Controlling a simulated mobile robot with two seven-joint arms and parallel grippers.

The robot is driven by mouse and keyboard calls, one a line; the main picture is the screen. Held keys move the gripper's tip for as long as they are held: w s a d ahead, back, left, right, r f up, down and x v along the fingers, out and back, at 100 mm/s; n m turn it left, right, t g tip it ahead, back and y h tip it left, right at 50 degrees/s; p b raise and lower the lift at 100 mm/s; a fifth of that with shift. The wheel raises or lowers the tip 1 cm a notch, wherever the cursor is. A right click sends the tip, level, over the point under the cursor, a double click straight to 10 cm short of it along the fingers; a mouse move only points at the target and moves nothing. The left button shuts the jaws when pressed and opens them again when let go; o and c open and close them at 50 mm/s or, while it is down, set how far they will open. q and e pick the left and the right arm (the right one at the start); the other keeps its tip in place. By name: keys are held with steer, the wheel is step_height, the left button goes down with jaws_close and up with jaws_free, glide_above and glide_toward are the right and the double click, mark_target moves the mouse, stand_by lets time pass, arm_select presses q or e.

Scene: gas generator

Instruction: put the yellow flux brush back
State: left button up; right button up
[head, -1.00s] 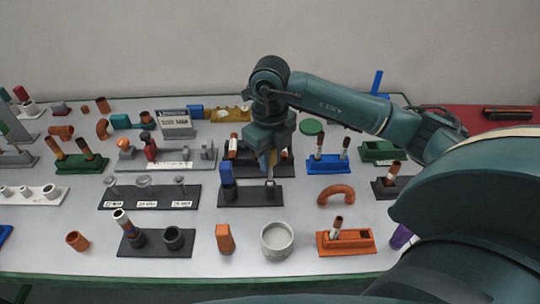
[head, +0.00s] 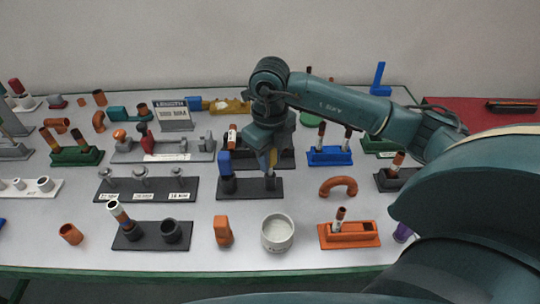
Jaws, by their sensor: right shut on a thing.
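My right gripper (head: 267,154) is over the middle of the table, pointing down and shut on a thin yellow piece (head: 272,158), which looks like the yellow flux brush. Most of the brush is hidden by the fingers. Its lower end is at the right-hand part of a dark two-place holder (head: 250,189); I cannot tell how deep it sits. My left gripper is not in view.
A black rack (head: 288,160) stands close behind the gripper, and a blue rack (head: 329,157) is to the right. A white cup (head: 277,233) and an orange block (head: 223,231) stand in front. Bare table lies between the holder and the cup.

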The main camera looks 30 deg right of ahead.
steer(key=shift+f, duration=0.4)
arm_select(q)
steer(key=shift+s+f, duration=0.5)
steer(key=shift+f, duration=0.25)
arm_select(e)
steer(key=o, duration=1)
steer(key=shift+r, duration=0.1)
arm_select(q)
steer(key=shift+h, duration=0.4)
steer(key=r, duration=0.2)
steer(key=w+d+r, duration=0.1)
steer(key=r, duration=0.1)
arm_select(e)
step_height(320, 180, up, 13)
steer(key=shift+r, duration=0.1)
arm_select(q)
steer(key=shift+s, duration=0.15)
arm_select(e)
steer(key=shift+s, duration=0.1)
